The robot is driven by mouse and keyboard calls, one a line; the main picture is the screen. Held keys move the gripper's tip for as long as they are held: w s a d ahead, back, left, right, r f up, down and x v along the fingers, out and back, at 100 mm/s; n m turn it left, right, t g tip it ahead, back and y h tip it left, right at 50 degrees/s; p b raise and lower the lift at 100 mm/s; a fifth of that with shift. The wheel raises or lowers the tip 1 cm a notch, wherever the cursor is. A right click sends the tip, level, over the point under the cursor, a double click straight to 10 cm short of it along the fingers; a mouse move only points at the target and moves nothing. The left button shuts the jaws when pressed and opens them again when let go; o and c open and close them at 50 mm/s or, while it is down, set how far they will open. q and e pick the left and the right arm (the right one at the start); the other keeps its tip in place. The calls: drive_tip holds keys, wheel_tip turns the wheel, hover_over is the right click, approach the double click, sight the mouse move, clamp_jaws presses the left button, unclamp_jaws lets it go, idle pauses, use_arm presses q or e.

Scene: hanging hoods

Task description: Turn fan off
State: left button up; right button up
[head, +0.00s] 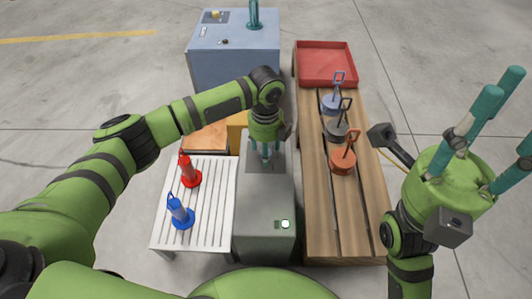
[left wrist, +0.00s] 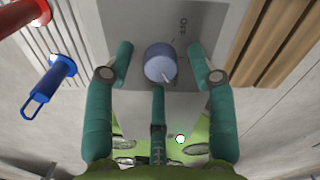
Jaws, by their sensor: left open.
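A round blue-grey knob (left wrist: 160,63) sits on a dark panel with an "OFF" label (left wrist: 183,25) at its upper right in the left wrist view. Its pale pointer is at the knob's lower right side, away from the label. The panel is on top of a grey cabinet (head: 266,205). My left gripper (head: 265,157) points down over the panel and hides the knob in the head view. Its three fingers (left wrist: 160,70) are open around the knob; contact cannot be told. My right gripper (head: 495,115) is raised at the right, fingers spread and empty. No fan is in view.
A lit button (head: 285,224) is on the cabinet's near end. A white slatted table (head: 210,215) with red (head: 190,170) and blue (head: 181,214) hooked pieces is left. A wooden bench (head: 340,215) with hooked weights and a red tray (head: 326,64) is right. A blue cabinet (head: 235,60) stands behind.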

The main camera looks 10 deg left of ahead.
use_arm(q)
drive_tip(key=shift+f, duration=0.35)
clamp_jaws()
